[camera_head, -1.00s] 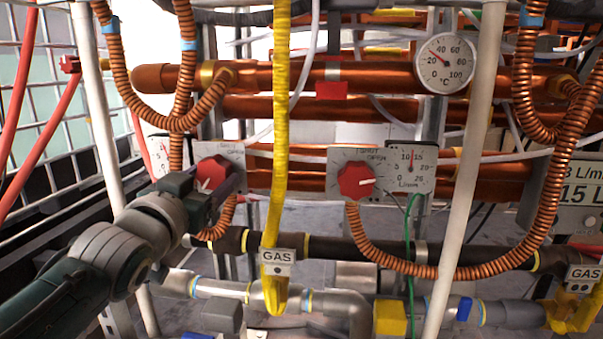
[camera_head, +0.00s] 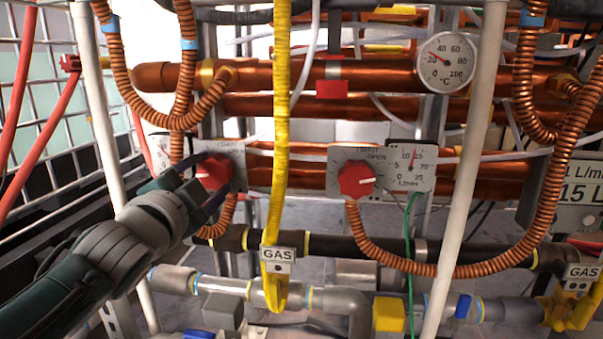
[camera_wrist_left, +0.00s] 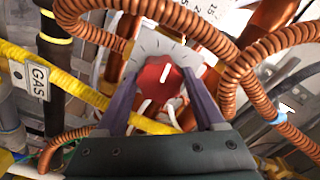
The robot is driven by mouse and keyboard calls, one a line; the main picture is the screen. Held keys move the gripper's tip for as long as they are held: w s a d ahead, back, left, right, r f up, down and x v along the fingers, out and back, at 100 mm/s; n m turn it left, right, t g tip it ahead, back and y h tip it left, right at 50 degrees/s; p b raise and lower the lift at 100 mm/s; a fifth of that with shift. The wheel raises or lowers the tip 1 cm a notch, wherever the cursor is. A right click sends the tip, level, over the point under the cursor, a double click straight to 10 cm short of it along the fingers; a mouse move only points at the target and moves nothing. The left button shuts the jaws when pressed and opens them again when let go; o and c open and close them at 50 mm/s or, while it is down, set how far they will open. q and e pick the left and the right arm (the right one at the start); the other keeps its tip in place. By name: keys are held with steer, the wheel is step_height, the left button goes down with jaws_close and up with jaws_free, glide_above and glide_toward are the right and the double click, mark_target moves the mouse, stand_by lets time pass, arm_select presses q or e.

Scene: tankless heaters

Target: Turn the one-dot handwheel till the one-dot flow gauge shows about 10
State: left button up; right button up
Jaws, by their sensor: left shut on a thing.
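My left gripper (camera_head: 207,183) is shut on the left red handwheel (camera_head: 216,168), with a finger on each side of its rim. In the left wrist view the red handwheel (camera_wrist_left: 157,84) sits between the purple fingers, and its white mark shows. A pale dial plate lies behind it. The gauge (camera_head: 159,154) left of this handwheel is mostly hidden by a copper coil and a pipe; I cannot read it. A second red handwheel (camera_head: 355,179) stands free to the right, beside a flow gauge (camera_head: 410,169) whose needle points nearly straight up. I cannot make out identifying dots. My right gripper is not in view.
A yellow gas hose (camera_head: 276,130) hangs just right of the held handwheel. Copper coils (camera_head: 185,90) hang above it. A white upright pole (camera_head: 108,130) stands near my left arm. A round temperature gauge (camera_head: 446,62) sits at upper right.

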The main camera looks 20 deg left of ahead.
arm_select(q)
steer(key=shift+m, duration=0.7)
steer(key=o, duration=1.1)
steer(key=shift+s, duration=0.1)
steer(key=shift+s+d+r, duration=0.1)
steer(key=shift+s, duration=0.15)
steer(key=p+v, duration=0.3)
steer(key=v, duration=0.6)
steer(key=shift+s, duration=0.2)
